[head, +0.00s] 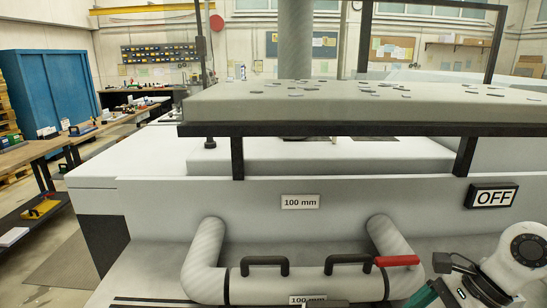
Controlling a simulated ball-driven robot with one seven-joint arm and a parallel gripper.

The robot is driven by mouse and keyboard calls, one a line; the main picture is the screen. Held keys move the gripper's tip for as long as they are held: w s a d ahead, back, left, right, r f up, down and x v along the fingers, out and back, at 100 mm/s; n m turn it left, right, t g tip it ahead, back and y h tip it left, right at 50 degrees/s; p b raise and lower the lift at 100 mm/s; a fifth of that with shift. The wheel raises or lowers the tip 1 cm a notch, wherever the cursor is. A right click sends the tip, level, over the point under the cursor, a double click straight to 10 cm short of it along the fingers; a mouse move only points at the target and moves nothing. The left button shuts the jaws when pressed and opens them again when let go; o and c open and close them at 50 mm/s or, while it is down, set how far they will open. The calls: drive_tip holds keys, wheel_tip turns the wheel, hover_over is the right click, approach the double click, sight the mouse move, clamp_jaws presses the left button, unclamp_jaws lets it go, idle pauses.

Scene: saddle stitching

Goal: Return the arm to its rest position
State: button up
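My arm shows at the lower right of the head view, with a white rounded link and a grey round joint cap. Dark and teal parts (440,280) lie at its left side, cut off by the bottom edge. I cannot make out two fingertips there, so I cannot tell whether my gripper is open or shut, or whether it holds anything. The arm is close to the right end of a grey pipe (305,284) with two black handles (265,262). A red handle (397,260) sits at the pipe's right end, just left of the arm.
A large pale machine (250,195) fills the middle, with a "100 mm" label (300,202) and an "OFF" sign (491,196). A grey slab (320,105) on a black frame overhangs it. Workbenches (25,152) and a blue cabinet (45,90) stand left. Floor is free at left.

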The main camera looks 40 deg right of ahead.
drive_tip(key=w+a+r+m+t+b, duration=0.25)
drive_tip(key=w+r+m+t, duration=0.35)
drive_tip(key=w+m+t, duration=0.65)
drive_tip(key=s+d+f+m+t+h, duration=0.3)
drive_tip(key=d+m+h, duration=0.35)
drive_tip(key=m, duration=0.85)
drive_tip(key=s+d+f+m+g+h, duration=0.1)
drive_tip(key=s+f+m+g+h, duration=0.2)
drive_tip(key=f+m, duration=0.4)
drive_tip(key=s+d+f+m+g+h, duration=0.1)
drive_tip(key=f+m+g+h, duration=0.35)
drive_tip(key=f+m, duration=0.2)
drive_tip(key=s+a+f+m+g+y, duration=0.3)
drive_tip(key=s+a+f+g+y, duration=0.1)
drive_tip(key=a+f, duration=0.4)
drive_tip(key=s+a+f+m+g+y+b, duration=0.1)
drive_tip(key=s+a+f+m+g+y, duration=0.2)
drive_tip(key=a+f+g, duration=0.3)
drive_tip(key=s+a+f+y, duration=0.1)
drive_tip(key=a+f, duration=0.1)
drive_tip(key=a, duration=0.3)
drive_tip(key=shift+s+a+f, duration=0.15)
drive_tip(key=shift+s+f, duration=0.1)
drive_tip(key=shift+s, duration=0.1)
